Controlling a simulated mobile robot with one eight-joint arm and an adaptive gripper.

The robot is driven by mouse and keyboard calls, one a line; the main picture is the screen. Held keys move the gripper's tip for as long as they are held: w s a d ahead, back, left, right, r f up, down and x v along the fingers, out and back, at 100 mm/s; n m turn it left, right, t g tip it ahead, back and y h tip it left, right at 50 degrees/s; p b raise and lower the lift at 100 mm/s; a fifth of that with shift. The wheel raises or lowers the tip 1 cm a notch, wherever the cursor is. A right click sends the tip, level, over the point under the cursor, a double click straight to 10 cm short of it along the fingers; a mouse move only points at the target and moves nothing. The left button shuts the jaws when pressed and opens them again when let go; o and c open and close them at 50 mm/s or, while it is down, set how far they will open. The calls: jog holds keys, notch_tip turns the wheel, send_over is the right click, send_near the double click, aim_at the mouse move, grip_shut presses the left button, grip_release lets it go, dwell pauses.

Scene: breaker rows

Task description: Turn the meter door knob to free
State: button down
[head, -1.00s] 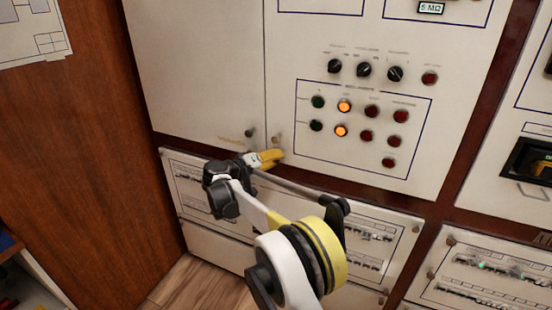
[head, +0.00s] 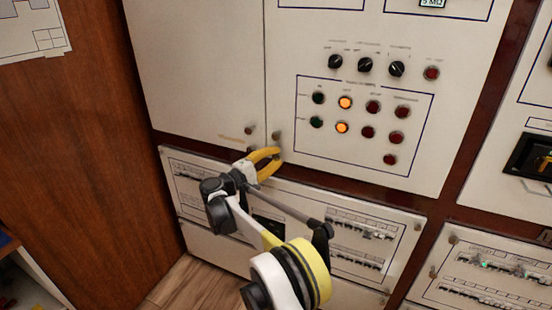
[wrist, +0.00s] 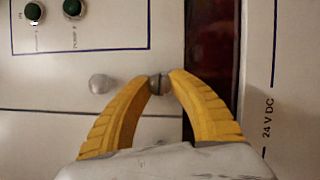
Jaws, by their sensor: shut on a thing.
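My gripper (wrist: 160,77) has its two yellow fingers closed on a small round grey knob (wrist: 158,84) in the wrist view, one fingertip on each side. A dark slot line crosses the knob's face and runs up and down in that picture. No lettering that names the knob can be read. In the head view my gripper (head: 279,153) reaches the lower edge of the cream panel, beside the seam, and its fingers hide the held knob. A second, paler knob (wrist: 99,84) sits apart to the left in the wrist view; in the head view it is above the fingertips (head: 276,135).
Another knob (head: 248,131) sits on the left cream door. Green lamps (wrist: 34,11), lit orange lamps (head: 345,102) and black selector knobs (head: 365,65) are on the right panel. A dark red rail (wrist: 210,60) runs beside the held knob. Breaker rows (head: 350,235) lie below.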

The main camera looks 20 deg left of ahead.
jog(key=shift+a+n, duration=0.1)
jog(key=shift+n, duration=0.3)
jog(key=c, duration=1.2)
grip_release()
jog(key=shift+o, duration=0.2)
jog(key=v, duration=1.2)
jog(key=shift+f, duration=0.1)
